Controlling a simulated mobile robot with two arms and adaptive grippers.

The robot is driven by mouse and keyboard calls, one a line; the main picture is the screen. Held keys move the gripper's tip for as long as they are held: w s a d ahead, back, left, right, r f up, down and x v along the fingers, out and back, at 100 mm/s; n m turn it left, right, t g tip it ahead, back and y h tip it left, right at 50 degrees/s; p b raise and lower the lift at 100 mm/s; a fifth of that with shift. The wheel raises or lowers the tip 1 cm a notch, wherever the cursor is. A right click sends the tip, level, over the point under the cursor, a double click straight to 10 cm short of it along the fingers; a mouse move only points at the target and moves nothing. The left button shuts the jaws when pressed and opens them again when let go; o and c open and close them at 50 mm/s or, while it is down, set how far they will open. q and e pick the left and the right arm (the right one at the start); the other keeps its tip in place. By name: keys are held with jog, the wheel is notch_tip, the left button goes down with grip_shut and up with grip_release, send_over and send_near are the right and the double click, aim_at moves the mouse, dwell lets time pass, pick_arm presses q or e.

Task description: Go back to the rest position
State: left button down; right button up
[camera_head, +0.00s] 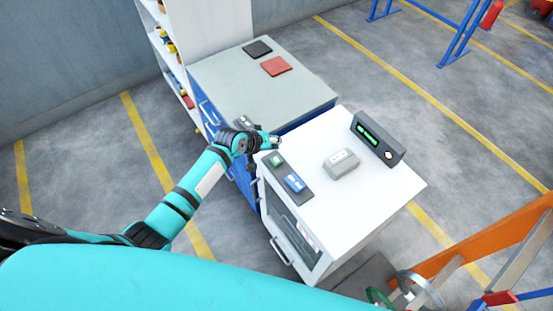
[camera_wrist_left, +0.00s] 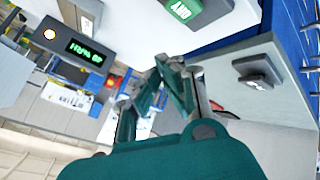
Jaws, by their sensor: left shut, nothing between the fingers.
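My left arm reaches in from the left in the head view, teal with dark joints. Its gripper (camera_head: 272,142) is at the back left corner of the white cabinet (camera_head: 350,215), near a dark panel with a green button (camera_head: 277,159) and a blue button (camera_head: 295,183). In the left wrist view, the gripper fingers (camera_wrist_left: 168,68) come together at their tips with nothing held between them. My right gripper shows in neither view.
A dark box with a green display (camera_head: 375,138) and a grey box (camera_head: 341,164) stand on the white cabinet. A grey-topped workbench (camera_head: 225,75) behind carries a red pad (camera_head: 276,66) and a black pad (camera_head: 257,48). An orange beam (camera_head: 480,245) is at lower right.

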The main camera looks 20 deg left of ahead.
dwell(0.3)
pick_arm(q)
jog(key=s+d+m+g, duration=0.2)
jog(key=s+m, duration=0.1)
jog(key=s, duration=1)
jog(key=s+a+r+m+g+y, duration=0.1)
jog(key=s+a+r+y, duration=0.15)
jog(key=s, duration=0.75)
jog(key=s+a+r+m+g+y, duration=0.15)
jog(key=s+r, duration=0.25)
jog(key=s, duration=0.6)
notch_tip(320, 180, down, 36)
jog(key=s+g+b, duration=0.2)
jog(key=s+b, duration=0.1)
jog(key=b, duration=0.5)
jog(key=s+a+f+b, duration=0.2)
jog(key=s+f, duration=0.5)
jog(key=f, duration=0.2)
jog(key=s+a+f+b, duration=0.1)
jog(key=s+f+b, duration=0.2)
jog(key=s+f, duration=0.5)
jog(key=shift+a+f+m+g, duration=0.35)
jog(key=shift+f, duration=0.5)
